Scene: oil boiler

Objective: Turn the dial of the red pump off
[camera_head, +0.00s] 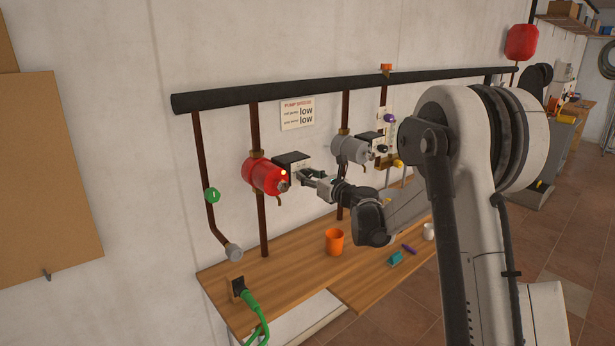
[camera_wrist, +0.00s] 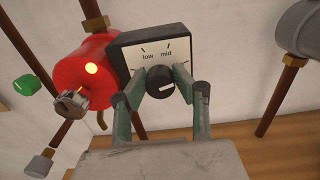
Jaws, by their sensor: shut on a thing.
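The red pump (camera_head: 263,175) sits on a vertical pipe on the wall, and it also shows in the wrist view (camera_wrist: 82,62) with a lit yellow light. Its black control box (camera_wrist: 118,45) has a white face marked "low" and "mid"; other marks are hidden. The round black dial (camera_wrist: 160,82) is at the lower part of this face, with a pale line on it. My gripper (camera_wrist: 160,88) has a finger on each side of the dial and is shut on it. In the head view my gripper (camera_head: 308,177) reaches the box from the right.
A grey pump (camera_head: 350,148) is to the right on another pipe. A green valve knob (camera_head: 212,195) is to the left. Below are a wooden shelf (camera_head: 285,265), an orange cup (camera_head: 334,241) and a green-cabled plug (camera_head: 240,288).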

